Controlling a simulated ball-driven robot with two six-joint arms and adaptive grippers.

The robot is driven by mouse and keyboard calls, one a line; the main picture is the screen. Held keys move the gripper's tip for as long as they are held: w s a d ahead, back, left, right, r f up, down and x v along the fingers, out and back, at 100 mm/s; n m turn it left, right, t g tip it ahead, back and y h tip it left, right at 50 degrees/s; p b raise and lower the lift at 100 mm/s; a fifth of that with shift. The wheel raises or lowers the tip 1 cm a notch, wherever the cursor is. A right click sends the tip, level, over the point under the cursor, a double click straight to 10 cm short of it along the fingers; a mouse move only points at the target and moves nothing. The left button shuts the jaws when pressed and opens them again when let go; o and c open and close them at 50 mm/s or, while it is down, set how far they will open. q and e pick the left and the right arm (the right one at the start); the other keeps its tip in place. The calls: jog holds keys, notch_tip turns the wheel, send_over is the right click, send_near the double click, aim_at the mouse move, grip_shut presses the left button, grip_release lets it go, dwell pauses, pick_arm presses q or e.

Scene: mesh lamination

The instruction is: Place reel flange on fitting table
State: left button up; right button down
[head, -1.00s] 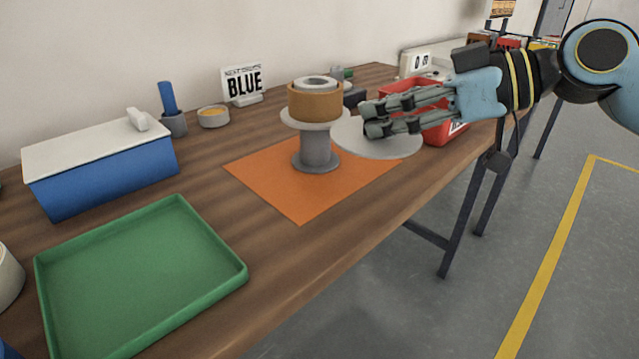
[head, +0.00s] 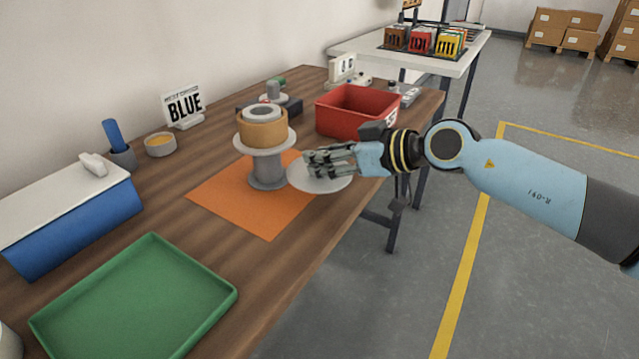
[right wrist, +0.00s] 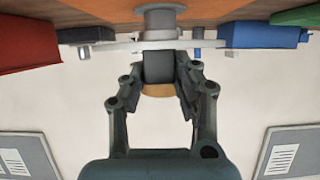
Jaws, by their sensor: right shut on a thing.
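A flat pale grey disc, the reel flange (head: 322,184), is held roughly level by my right gripper (head: 322,163) in the head view. The gripper's fingers are shut at it, and they hide part of its top. It is right of a grey pedestal (head: 267,172) with a round pale top, which carries a tan roll (head: 262,127) around a grey core. The pedestal stands on an orange mat (head: 262,219). Whether the disc touches anything below cannot be told. In the right wrist view the fingers (right wrist: 160,85) close around a dark block (right wrist: 159,67). My left gripper is not in view.
The wooden table (head: 155,220) also holds a green tray (head: 232,294), a blue box (head: 80,225) with a white lid, a BLUE sign (head: 184,103) and a red bin (head: 320,115). A white table (head: 360,45) stands behind. The mat's front is clear.

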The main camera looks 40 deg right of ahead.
aim_at(331, 181)
jog(key=shift+a+f, duration=0.4)
jog(key=shift+a, duration=0.2)
notch_tip(331, 181, down, 4)
jog(key=b, duration=0.3)
jog(key=shift+r, duration=0.15)
jog(key=c, duration=1)
grip_release()
